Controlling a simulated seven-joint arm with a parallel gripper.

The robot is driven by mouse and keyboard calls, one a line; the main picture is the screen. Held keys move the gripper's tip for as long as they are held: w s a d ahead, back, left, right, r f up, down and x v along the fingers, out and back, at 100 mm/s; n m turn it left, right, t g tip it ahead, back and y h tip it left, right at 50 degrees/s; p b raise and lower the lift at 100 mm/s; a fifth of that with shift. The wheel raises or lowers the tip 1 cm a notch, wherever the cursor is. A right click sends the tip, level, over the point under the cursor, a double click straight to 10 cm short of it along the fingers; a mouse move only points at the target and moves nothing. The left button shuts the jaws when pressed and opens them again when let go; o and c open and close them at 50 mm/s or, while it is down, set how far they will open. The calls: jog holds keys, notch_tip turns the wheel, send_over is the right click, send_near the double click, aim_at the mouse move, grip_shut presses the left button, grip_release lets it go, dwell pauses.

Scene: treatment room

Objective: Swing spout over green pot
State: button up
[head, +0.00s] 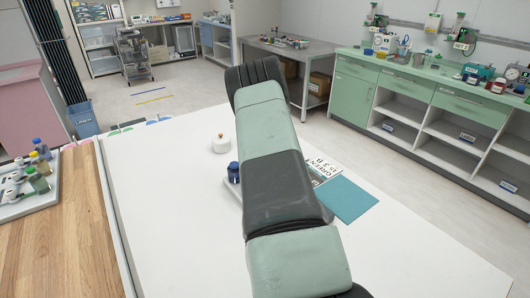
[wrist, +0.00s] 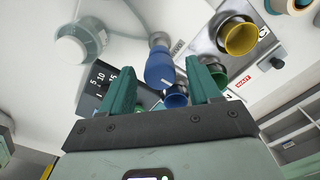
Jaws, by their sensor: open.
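My gripper (wrist: 160,70) shows in the wrist view with its two teal fingers spread apart. A blue tapered piece with a grey end (wrist: 160,66) appears between the fingertips; I cannot tell whether it is the spout, and no grip on it shows. A green pot (wrist: 220,79) sits just right of the right finger, partly hidden by it. A yellow pot (wrist: 238,37) stands farther right on a grey metal stand (wrist: 205,46). A blue pot (wrist: 175,98) shows low between the fingers.
A white lidded jar (head: 221,144) and a dark blue jar (head: 233,170) stand left of my arm on the white table (head: 170,230). A teal mat (head: 345,199) and printed card (head: 324,166) lie right. A black numbered card (wrist: 92,98) is by the left finger. The table's left side is clear.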

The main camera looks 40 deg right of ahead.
notch_tip(320, 180, up, 11)
dwell(0.5)
dwell(0.4)
jog(key=s+a+r+n+t, duration=0.1)
jog(key=s+a+r+n, duration=0.5)
jog(key=a+r, duration=0.5)
jog(key=s+a+r+n+t, duration=0.1)
jog(key=s+a+r+n, duration=0.3)
jog(key=a+r+n, duration=0.5)
jog(key=s+a+n+t, duration=0.1)
jog(key=s+a+n, duration=0.3)
jog(key=s, duration=0.4)
jog(key=s+a+r+n+t, duration=0.1)
jog(key=s+a+n, duration=0.3)
jog(key=s, duration=0.4)
jog(key=s+a+n+t, duration=0.1)
jog(key=s+a+n, duration=0.3)
jog(key=s, duration=0.5)
jog(key=shift+a+r+t, duration=0.3)
jog(key=shift+a+r, duration=0.1)
jog(key=shift+a, duration=0.85)
